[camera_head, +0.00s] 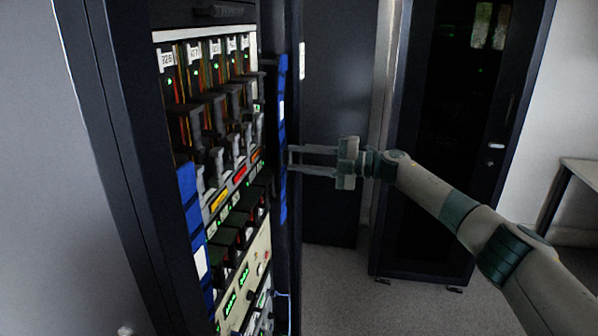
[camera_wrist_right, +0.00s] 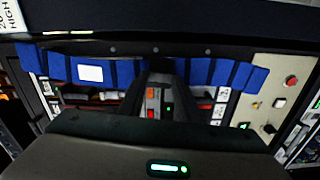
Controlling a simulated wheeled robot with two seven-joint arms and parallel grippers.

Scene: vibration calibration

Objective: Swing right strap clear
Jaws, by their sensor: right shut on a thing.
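The right strap (camera_head: 283,128) is a row of blue segments with a white patch, running upright along the right edge of the open rack. In the right wrist view the strap (camera_wrist_right: 120,72) runs across the picture. My right gripper (camera_head: 289,158) reaches in from the right, its fingers at the strap's middle. In the right wrist view my right gripper (camera_wrist_right: 162,75) is closed on the strap and hides its middle. A second blue strap (camera_head: 188,190) runs down the rack's left edge. My left gripper is not in view.
The rack holds labelled modules (camera_head: 210,90) with green lights and grey handles, and a panel with displays (camera_head: 240,280) below. A dark cabinet (camera_head: 440,150) stands behind my right arm. Grey floor (camera_head: 350,295) is free between them. A table (camera_head: 580,170) stands at the far right.

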